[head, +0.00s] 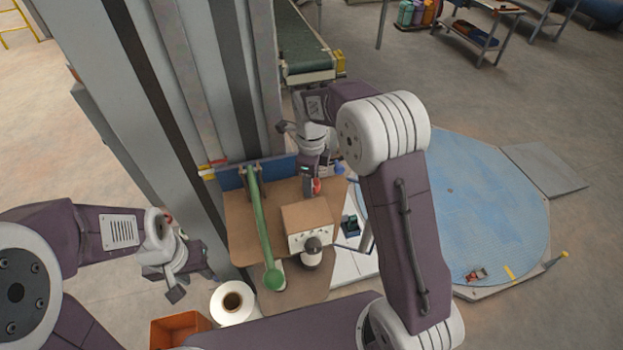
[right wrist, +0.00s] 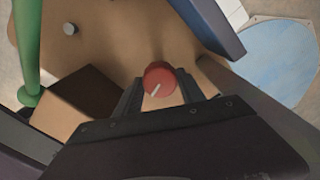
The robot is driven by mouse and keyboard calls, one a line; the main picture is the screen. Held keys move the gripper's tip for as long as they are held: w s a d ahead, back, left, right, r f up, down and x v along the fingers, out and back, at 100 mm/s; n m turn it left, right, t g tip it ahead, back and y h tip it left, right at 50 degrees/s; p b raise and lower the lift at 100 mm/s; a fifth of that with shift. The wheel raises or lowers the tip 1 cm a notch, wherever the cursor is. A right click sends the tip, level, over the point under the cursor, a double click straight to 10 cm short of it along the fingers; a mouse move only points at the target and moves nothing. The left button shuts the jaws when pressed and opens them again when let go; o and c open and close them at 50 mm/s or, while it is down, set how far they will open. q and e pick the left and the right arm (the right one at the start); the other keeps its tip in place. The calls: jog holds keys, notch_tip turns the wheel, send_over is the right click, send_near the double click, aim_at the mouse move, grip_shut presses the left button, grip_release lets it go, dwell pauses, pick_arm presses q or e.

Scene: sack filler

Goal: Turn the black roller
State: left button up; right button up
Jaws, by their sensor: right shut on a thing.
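My right gripper (head: 314,188) is shut on a red knob with a white pointer line. The red knob (right wrist: 158,82) shows between the two fingertips in the right wrist view, and only a bit of red shows in the head view. A round black piece (head: 313,243) sits at the front of a tan box (head: 305,215) on the brown worktop; I cannot tell whether it is the black roller. My right gripper is behind this box, apart from the black piece. My left gripper (head: 192,284) is open and empty, left of the worktop.
A long green lever (head: 262,230) runs along the worktop (head: 238,225). A white roll (head: 232,302) and an orange bin (head: 178,329) stand in front. Tall grey columns rise at the left. A blue round platform (head: 480,200) lies to the right.

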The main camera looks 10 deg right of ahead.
jog(key=n+p, duration=0.1)
jog(key=n, duration=0.2)
jog(key=shift+r+n, duration=0.1)
jog(key=shift+n, duration=0.3)
jog(key=n, duration=0.3)
jog(key=shift+n+p, duration=0.3)
jog(key=n, duration=0.3)
jog(key=shift+w+n+p, duration=0.1)
jog(key=shift+n+p, duration=0.2)
jog(key=shift+n, duration=0.1)
jog(key=n, duration=0.4)
jog(key=shift+p, duration=0.3)
jog(key=n, duration=0.8)
jog(key=shift+n+p, duration=0.3)
jog(key=shift+p, duration=0.05)
jog(key=n, duration=0.4)
jog(key=shift+n, duration=2)
